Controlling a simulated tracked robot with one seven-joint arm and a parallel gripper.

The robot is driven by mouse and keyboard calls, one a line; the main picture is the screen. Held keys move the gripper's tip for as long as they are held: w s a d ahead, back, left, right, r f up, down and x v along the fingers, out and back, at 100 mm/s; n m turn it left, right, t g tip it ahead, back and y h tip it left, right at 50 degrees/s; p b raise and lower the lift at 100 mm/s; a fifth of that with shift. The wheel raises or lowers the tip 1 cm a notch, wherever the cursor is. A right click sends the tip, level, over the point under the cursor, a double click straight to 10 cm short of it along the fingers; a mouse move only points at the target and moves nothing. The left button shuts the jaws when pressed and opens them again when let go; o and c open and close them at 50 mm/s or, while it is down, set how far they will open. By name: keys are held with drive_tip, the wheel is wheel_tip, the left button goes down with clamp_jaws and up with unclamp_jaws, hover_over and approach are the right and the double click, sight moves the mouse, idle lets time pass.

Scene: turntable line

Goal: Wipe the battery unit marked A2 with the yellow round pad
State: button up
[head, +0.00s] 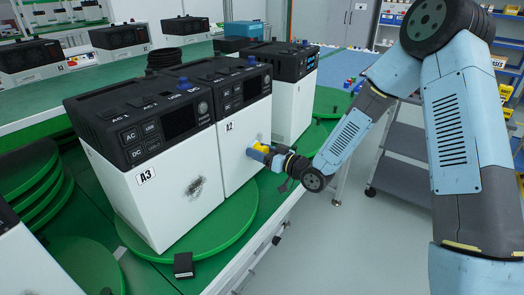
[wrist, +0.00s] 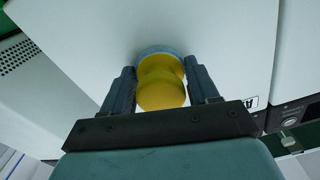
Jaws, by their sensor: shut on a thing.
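The battery unit marked A2 (head: 234,152) is a white box with a black top, standing between A3 and another unit. My gripper (head: 266,154) is shut on the yellow round pad (head: 261,147) at A2's white front, right of its label. In the wrist view the pad (wrist: 162,88) sits between the two fingers (wrist: 160,88). Its blue-grey face meets or nearly meets the white panel (wrist: 220,45); I cannot tell for sure if it touches. The panel area behind the pad is hidden.
Unit A3 (head: 160,200), with a dark smudge on its front, stands close on the left. Another unit (head: 292,112) stands behind A2. They stand on green turntables (head: 215,232). A small black box (head: 183,265) is at the front edge. Open floor lies right.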

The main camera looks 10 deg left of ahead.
sight(264, 138)
drive_tip(key=shift+w, duration=0.1)
drive_tip(key=shift+w+d, duration=0.35)
drive_tip(key=shift+w, duration=0.5)
drive_tip(key=shift+w+d, duration=0.3)
drive_tip(key=shift+w, duration=0.55)
drive_tip(key=shift+w+d, duration=0.35)
drive_tip(key=shift+w, duration=0.4)
drive_tip(key=shift+w+d, duration=0.35)
drive_tip(key=shift+w, duration=0.35)
drive_tip(key=shift+w+a, duration=0.1)
drive_tip(key=shift+s+a, duration=0.4)
drive_tip(key=shift+s, duration=0.7)
drive_tip(key=shift+s+a, duration=0.4)
drive_tip(key=shift+s, duration=0.7)
drive_tip(key=shift+s+a, duration=0.4)
drive_tip(key=shift+s, duration=0.7)
drive_tip(key=shift+d, duration=0.1)
drive_tip(key=shift+v, duration=2.95)
